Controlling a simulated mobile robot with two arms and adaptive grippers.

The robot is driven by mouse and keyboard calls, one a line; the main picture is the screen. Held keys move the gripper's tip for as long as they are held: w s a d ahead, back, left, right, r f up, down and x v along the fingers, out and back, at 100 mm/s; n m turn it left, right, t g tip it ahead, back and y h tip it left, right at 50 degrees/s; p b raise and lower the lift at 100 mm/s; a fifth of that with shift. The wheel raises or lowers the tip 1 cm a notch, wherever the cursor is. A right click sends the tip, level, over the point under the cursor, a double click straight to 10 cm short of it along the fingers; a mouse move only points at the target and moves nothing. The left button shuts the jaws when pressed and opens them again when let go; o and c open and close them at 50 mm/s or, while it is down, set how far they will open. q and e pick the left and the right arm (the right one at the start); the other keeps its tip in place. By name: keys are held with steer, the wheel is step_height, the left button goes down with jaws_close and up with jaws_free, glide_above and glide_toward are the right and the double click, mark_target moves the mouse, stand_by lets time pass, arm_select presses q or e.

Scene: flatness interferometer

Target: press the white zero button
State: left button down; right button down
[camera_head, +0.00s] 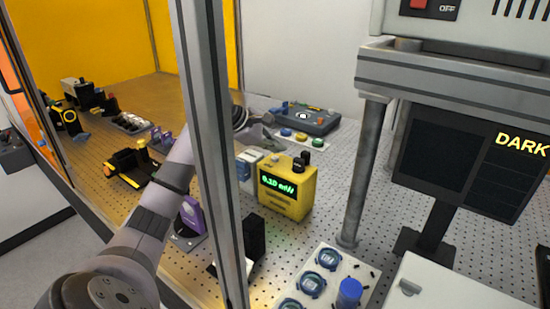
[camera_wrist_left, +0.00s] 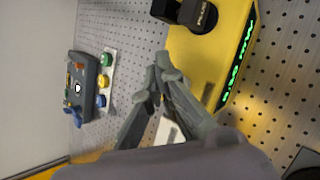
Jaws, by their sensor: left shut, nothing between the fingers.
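The yellow power meter (camera_head: 287,194) stands on the perforated table and its green display reads 0.10 mW. A black knob or connector (camera_head: 300,164) rises from its top. The meter's yellow top also shows in the left wrist view (camera_wrist_left: 205,60). A small pale spot on the meter top in the head view may be the white zero button; I cannot tell for sure. My left gripper (camera_head: 268,145) is shut and empty behind the meter's top edge. In the left wrist view its fingertips (camera_wrist_left: 160,68) are close together beside the meter top and partly hide it.
A white box (camera_head: 246,170) stands left of the meter. Behind is a dark grey device (camera_head: 308,118) with a strip of blue, yellow and green buttons (camera_head: 302,138). A metal post (camera_head: 365,165) stands to the right. A frame upright (camera_head: 208,130) crosses in front of my left arm.

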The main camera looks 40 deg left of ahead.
arm_select(q)
steer(key=shift+f+p, duration=0.3)
steer(key=shift+f, duration=0.05)
steer(key=shift+f, duration=0.55)
stand_by(0.8)
steer(key=shift+r, duration=0.15)
steer(key=shift+r+p, duration=0.75)
steer(key=shift+p, duration=0.65)
steer(key=shift+r, duration=0.1)
